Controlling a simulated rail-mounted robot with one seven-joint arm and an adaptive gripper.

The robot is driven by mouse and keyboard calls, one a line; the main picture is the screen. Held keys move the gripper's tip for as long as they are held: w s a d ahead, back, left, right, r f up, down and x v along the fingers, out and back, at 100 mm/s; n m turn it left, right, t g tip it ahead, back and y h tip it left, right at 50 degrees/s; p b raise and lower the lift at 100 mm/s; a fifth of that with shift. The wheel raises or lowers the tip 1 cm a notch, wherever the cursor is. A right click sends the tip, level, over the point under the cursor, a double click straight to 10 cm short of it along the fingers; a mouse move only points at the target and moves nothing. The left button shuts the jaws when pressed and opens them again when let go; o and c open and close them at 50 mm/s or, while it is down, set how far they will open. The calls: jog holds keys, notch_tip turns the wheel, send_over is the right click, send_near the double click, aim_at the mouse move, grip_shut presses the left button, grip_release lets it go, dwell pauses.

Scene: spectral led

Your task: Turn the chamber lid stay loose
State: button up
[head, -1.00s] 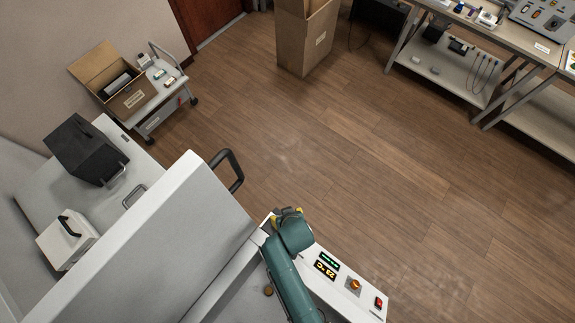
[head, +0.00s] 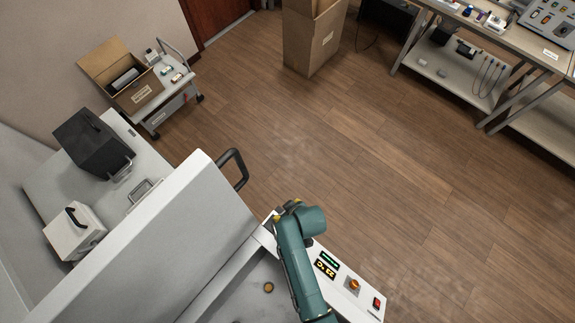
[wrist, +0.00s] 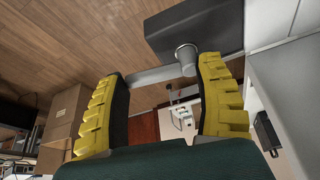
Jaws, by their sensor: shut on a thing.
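The chamber lid (head: 195,235) is a large pale panel standing raised, with a black handle (head: 235,168) on its edge. My gripper (head: 283,212) is beside the lid, at the left end of the front panel; my arm partly hides it. In the wrist view, my gripper (wrist: 166,75) has its yellow fingers apart, shut on the ends of a grey metal bar (wrist: 155,75). The bar joins a round grey stub (wrist: 186,53) under a dark block (wrist: 195,27). This bar appears to be the lid stay's handle. The stay is hidden in the head view.
The front panel (head: 340,283) carries lit displays, an orange knob (head: 354,285) and a red switch (head: 376,302). A black box (head: 93,143) and a white case (head: 73,232) stand behind the lid. A tall carton (head: 312,42) stands on the otherwise open floor.

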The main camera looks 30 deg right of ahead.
jog(key=shift+o, duration=0.4)
jog(key=n, duration=0.1)
jog(key=w+n+y+b, duration=0.1)
jog(key=n, duration=0.1)
jog(key=n+g, duration=0.1)
jog(key=n, duration=0.1)
jog(key=shift+w+d+f+y+b, duration=0.1)
jog(key=shift+w+f+y+b, duration=0.15)
jog(key=shift+f+y+b, duration=0.15)
jog(key=n, duration=0.1)
jog(key=n+b, duration=0.1)
jog(key=shift+w+a+n+g+y, duration=0.2)
jog(key=shift+w+n+g+y, duration=0.1)
jog(key=shift+w+a+r+n, duration=0.1)
jog(key=shift+a+n, duration=0.05)
jog(key=shift+n, duration=0.55)
jog(key=shift+a+g, duration=0.1)
jog(key=shift+g, duration=0.2)
jog(key=shift+c, duration=0.2)
jog(key=o, duration=0.8)
jog(key=shift+w+r, duration=0.1)
jog(key=shift+w, duration=0.05)
jog(key=shift+o, duration=0.9)
jog(key=shift+w+d, duration=0.1)
jog(key=shift+d, duration=0.1)
jog(key=shift+a+r, duration=0.1)
jog(key=shift+r, duration=0.1)
